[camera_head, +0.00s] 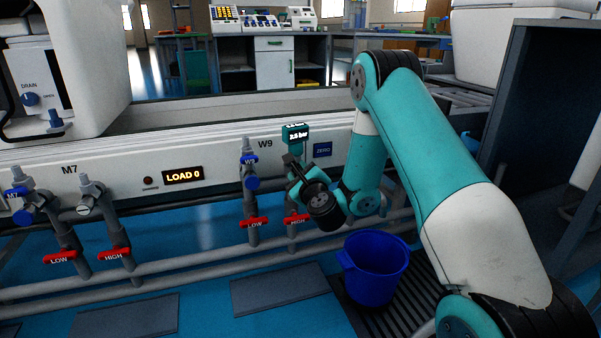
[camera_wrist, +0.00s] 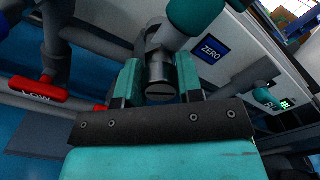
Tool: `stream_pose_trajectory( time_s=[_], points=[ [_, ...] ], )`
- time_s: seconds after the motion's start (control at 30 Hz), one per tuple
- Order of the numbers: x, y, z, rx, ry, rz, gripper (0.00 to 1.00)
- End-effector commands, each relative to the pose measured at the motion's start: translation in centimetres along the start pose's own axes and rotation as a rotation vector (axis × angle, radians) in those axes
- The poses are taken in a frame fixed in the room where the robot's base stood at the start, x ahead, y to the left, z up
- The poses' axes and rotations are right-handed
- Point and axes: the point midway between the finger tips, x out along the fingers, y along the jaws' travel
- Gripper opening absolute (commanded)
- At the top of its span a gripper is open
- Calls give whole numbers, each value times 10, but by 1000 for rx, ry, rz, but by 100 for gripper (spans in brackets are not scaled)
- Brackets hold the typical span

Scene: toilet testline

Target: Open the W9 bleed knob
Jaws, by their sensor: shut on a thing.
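The W9 station (camera_head: 265,143) is on the white panel, left of my arm. My gripper (camera_head: 296,184) is at its right-hand valve and hides most of it in the head view. In the wrist view, the teal fingers of my gripper (camera_wrist: 159,82) are on either side of a grey slotted knob (camera_wrist: 160,91) and shut on it. No label on this knob is readable. A teal gauge (camera_head: 295,134) with a lit bar reading stands above the valve; its digits are too small to read surely. W9's left valve has a blue knob (camera_head: 252,183).
Red LOW (camera_head: 254,223) and HIGH (camera_head: 297,219) handles sit below the W9 valves, near grey pipes. A blue bucket (camera_head: 374,270) stands below right. A blue ZERO sign (camera_head: 322,149) is beside the gauge. M7's valves (camera_head: 84,211) are at left.

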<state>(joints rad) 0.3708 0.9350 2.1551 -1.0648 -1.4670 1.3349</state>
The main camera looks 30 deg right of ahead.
Motion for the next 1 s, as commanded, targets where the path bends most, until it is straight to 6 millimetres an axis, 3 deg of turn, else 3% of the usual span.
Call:
stream_pose_trajectory(
  time_s=[1.0],
  points=[
    [-2,4,0,-918,0,7,10]
  ],
)
